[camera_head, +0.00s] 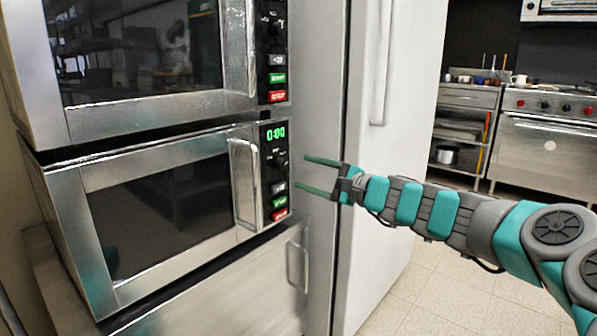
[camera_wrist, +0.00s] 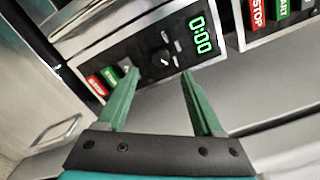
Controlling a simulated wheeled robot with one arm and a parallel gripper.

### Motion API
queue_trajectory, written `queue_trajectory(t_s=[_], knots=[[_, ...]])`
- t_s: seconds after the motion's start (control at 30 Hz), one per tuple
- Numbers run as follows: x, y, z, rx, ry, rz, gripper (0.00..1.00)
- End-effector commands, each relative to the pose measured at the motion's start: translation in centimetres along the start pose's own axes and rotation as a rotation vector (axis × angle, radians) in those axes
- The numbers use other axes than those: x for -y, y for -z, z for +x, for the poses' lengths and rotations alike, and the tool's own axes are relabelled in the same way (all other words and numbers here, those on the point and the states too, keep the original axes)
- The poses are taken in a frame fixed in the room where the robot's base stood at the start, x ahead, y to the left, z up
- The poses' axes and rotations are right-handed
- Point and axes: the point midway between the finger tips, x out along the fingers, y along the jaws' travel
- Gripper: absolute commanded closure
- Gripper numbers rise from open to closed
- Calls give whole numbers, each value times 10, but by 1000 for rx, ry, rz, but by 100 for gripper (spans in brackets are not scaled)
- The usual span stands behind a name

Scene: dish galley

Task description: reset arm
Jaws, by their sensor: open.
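My gripper (camera_head: 321,176) is open and empty, with its two green fingers apart. My arm reaches in from the right in the head view. The fingertips point left toward the lower microwave's control panel (camera_head: 276,172), with a gap between them and the panel. In the wrist view my gripper (camera_wrist: 158,85) shows both fingers spread, with the control panel (camera_wrist: 160,60) beyond them. The panel has a green 0:00 display, a dark knob, and grey, green and red buttons. The lower microwave (camera_head: 155,205) has its door closed.
An upper microwave (camera_head: 150,60) is stacked on the lower one. A tall pale fridge (camera_head: 405,100) stands right behind my gripper. A metal cabinet with a handle (camera_head: 298,262) is below the microwaves. A stove (camera_head: 550,150) and shelves (camera_head: 462,130) stand at the back right. Tiled floor (camera_head: 425,290) is clear.

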Motion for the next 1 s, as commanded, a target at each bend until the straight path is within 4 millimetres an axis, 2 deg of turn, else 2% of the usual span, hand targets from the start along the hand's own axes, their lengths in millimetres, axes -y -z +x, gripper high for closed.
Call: queue_trajectory(t_s=[0.1, 0.43, 0.57, 0.67, 0.77, 0.8, 0.87, 0.9, 0.97, 1.0], knots=[[0, 0, -6, 0, 0, 0, 32], [-1, -2, -6, 3, -3, -4, 32], [-11, -27, -7, 36, -50, -66, 32], [-37, -69, -11, 95, -147, -184, 32], [-84, -116, -26, 165, -299, -344, 32], [-105, -130, -36, 191, -369, -409, 32], [-140, -147, -53, 222, -478, -502, 32], [-163, -155, -68, 242, -557, -558, 32], [-196, -160, -92, 260, -673, -637, 32], [-217, -162, -110, 273, -753, -682, 32]])
